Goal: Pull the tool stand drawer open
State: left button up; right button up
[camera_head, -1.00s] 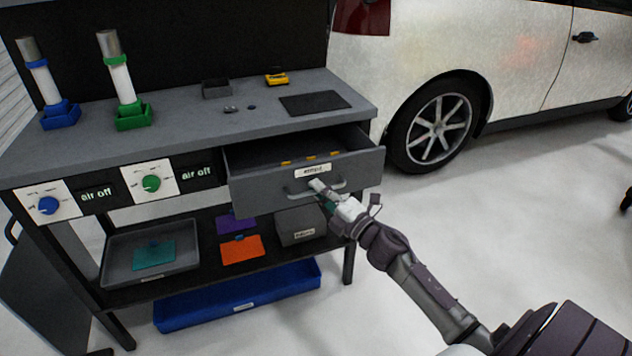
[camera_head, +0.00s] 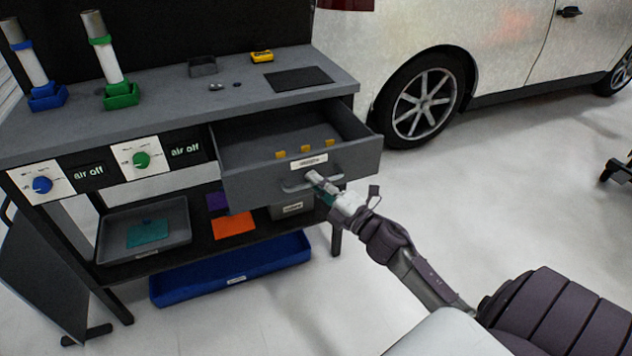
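The grey tool stand drawer (camera_head: 255,186) is pulled out of the right part of the tool stand (camera_head: 160,122). Its inside is visible, with several small yellow items (camera_head: 306,149) near the front. A white label sits on the drawer front above a pale bar handle (camera_head: 298,187). My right gripper (camera_head: 318,182) is at the handle, its fingers over the right part of the bar. The fingers overlap the handle, so their closure on it is hard to see, but they look closed around it. My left gripper is not in view.
A black mat (camera_head: 298,78), a yellow item (camera_head: 261,56) and a small grey tray (camera_head: 203,67) lie on the top. Below are a grey tray (camera_head: 118,244) and a blue bin (camera_head: 225,279). A white car (camera_head: 500,45) stands behind right.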

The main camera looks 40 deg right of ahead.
jog(key=o, duration=0.5)
jog(key=shift+c, duration=0.2)
jog(key=v, duration=1.2)
